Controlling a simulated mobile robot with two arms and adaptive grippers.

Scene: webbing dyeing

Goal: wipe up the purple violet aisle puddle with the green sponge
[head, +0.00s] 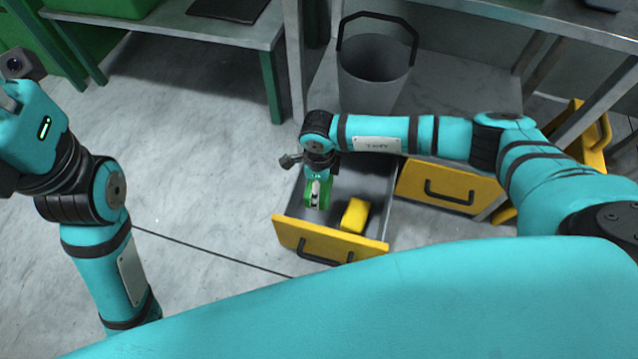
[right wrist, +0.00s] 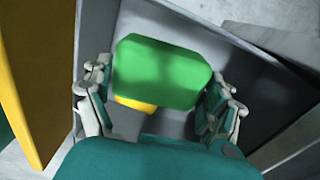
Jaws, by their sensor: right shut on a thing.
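The green sponge (right wrist: 160,72) sits between the two fingers of my right gripper (right wrist: 161,95) in the right wrist view, and the fingers are shut on it. In the head view my right gripper (head: 318,190) points down into the open yellow-fronted drawer (head: 305,236), with green sponge edges (head: 308,194) showing around its fingers. Whether the sponge touches the drawer floor is unclear. My left arm's wrist (head: 34,130) is at the left edge of the head view; its fingers are mostly cut off. No purple puddle shows in either view.
A yellow sponge (head: 354,215) lies in the drawer right of my right gripper. A second yellow drawer front (head: 449,187) is closed to the right. A grey bucket (head: 372,88) stands on the bench's lower shelf behind. Grey floor (head: 195,205) is clear to the left.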

